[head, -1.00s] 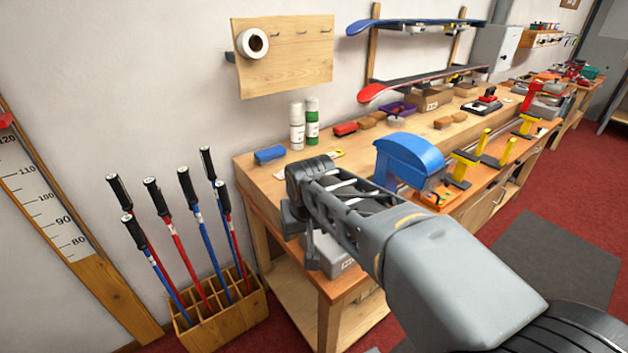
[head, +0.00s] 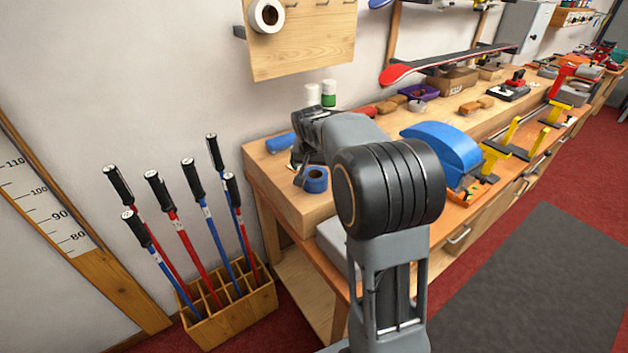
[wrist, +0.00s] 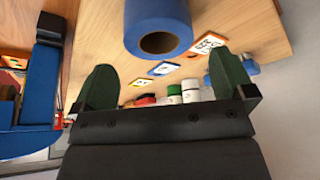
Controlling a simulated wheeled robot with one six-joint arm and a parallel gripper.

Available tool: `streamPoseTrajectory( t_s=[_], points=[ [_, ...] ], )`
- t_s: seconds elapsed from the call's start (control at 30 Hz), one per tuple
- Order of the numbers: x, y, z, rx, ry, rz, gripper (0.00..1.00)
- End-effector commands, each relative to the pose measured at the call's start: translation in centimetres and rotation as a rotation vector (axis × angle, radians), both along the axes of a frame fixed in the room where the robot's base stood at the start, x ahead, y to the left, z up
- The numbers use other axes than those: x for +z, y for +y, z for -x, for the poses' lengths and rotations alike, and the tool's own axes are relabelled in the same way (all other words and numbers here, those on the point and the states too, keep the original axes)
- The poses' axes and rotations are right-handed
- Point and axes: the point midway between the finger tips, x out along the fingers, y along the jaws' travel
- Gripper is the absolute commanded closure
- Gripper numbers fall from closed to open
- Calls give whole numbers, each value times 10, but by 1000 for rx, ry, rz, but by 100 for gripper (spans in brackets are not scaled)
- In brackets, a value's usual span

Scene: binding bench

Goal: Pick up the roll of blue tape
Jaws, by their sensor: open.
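The roll of blue tape (head: 315,180) sits on the near left part of the wooden bench, its brown core facing out. In the wrist view the roll (wrist: 157,22) is at the top centre, ahead of and between the two green finger pads. My gripper (wrist: 165,78) is open, with nothing between its fingers. In the head view my gripper is mostly hidden by my own arm, close beside the roll; whether they touch is not clear there.
A second blue object (head: 280,143) lies behind, toward the wall. White and green-labelled bottles (head: 328,94) stand at the bench's back. A large blue curved tool (head: 444,150) is to the right. Several ski poles stand in a wooden rack (head: 235,308) at left.

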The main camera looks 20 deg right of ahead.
Motion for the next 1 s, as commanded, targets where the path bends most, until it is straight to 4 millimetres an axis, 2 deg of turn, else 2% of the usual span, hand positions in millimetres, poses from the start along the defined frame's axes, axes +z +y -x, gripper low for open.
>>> streamPoseTrajectory(
  t_s=[0.17, 0.43, 0.6, 0.87, 1.0],
  points=[
    [-8, -1, -2, 2, 2, 0, 0],
    [-41, -6, -9, 5, 4, 0, 0],
    [-53, -8, -14, 6, 2, 1, 0],
    [-55, -9, -15, 6, 0, 0, 0],
    [-55, -9, -15, 5, 0, 0, 11]
  ],
)
